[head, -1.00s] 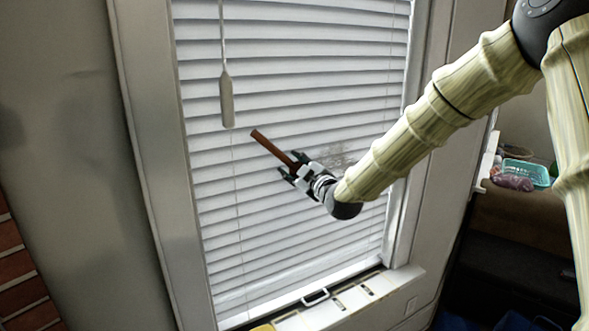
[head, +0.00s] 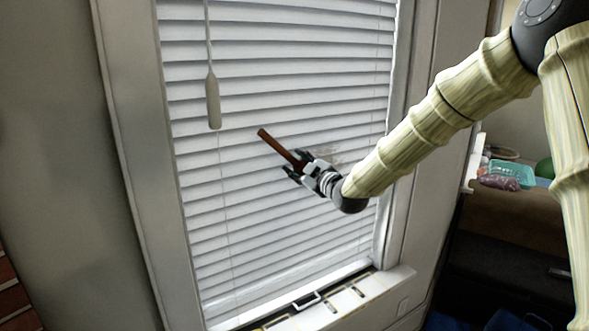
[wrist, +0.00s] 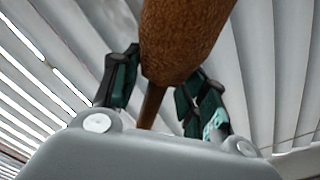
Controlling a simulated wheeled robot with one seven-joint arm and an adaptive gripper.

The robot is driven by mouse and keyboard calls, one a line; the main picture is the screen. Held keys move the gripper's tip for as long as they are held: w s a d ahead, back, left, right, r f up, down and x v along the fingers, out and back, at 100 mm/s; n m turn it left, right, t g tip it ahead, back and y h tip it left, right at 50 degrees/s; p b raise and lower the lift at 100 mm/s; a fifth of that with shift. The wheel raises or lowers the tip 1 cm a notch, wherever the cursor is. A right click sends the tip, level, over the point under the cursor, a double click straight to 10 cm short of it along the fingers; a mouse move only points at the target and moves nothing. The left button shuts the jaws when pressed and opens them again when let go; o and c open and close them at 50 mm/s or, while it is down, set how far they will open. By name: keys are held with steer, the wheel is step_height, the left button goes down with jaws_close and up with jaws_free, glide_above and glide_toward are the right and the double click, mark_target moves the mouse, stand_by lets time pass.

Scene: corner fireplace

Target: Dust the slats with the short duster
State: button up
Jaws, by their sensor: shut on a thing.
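The white slats (head: 280,98) of a window blind fill the window frame in the head view, and they also show behind my gripper in the wrist view (wrist: 265,60). My gripper (head: 302,165) is in front of the middle of the blind, shut on a brown stick-like handle (head: 275,144), which I take for the short duster. In the wrist view the brown duster (wrist: 182,40) passes between the dark green fingers (wrist: 160,85). A grey smudge (head: 328,156) shows on the slats just behind my gripper, partly hidden by it. I cannot tell whether the duster touches the slats.
A wand with a pale grip (head: 213,100) hangs before the blind at the upper left. At the right, a turquoise basket (head: 512,172) and a purple item (head: 498,183) sit on a surface.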

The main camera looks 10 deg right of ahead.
mark_target(315, 149)
steer(key=shift+w+d+r+b, duration=0.15)
steer(key=shift+w+d, duration=0.45)
steer(key=shift+d, duration=0.8)
steer(key=shift+w+d+f+b, duration=0.15)
steer(key=shift+w+d, duration=0.4)
steer(key=shift+d, duration=0.8)
steer(key=shift+w+d+r+b, duration=0.15)
steer(key=shift+w+d, duration=0.45)
steer(key=shift+d, duration=0.8)
steer(key=shift+w+d, duration=0.4)
steer(key=shift+d, duration=0.65)
steer(key=shift+w+d, duration=0.4)
steer(key=shift+d, duration=0.7)
steer(key=shift+w+d, duration=0.4)
steer(key=shift+d, duration=0.65)
steer(key=shift+r+p, duration=0.55)
steer(key=shift+r, duration=0.6)
steer(key=shift+a, duration=0.15)
steer(key=shift+s+a+f+b, duration=0.15)
steer(key=shift+s+a+b, duration=0.05)
steer(key=shift+a+b, duration=0.35)
steer(key=shift+s+a+b, duration=0.4)
steer(key=shift+a+b, duration=0.1)
steer(key=shift+a, duration=0.4)
steer(key=shift+s+a+b, duration=0.35)
steer(key=shift+a+b, duration=0.15)
steer(key=shift+a, duration=0.4)
steer(key=shift+s+a+b, duration=0.4)
steer(key=shift+a+b, duration=0.1)
steer(key=shift+a, duration=0.4)
